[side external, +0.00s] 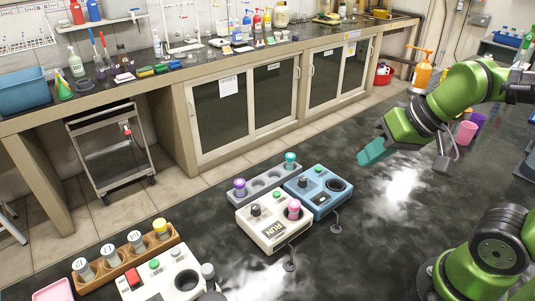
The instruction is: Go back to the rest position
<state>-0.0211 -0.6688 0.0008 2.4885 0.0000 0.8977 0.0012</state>
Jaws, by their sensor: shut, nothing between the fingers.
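My gripper (370,155) has teal fingers and is at the right, held above the dark bench top and apart from the equipment. It is shut and empty. A white device (270,234) marked RUN stands at the centre, with a pink-capped vial (294,208) in its well. A blue device (322,201) stands beside it, its round dark well apparently empty. Behind them a grey rack (263,183) holds a purple-capped vial (239,186) at its left end and a green-capped vial (290,160) at its right end.
A wooden rack (128,265) with several vials and another white device (160,277) stand at the lower left. A pink cup (466,134) and an orange pump bottle (422,72) are near my arm. The dark bench top (380,220) right of the blue device is clear.

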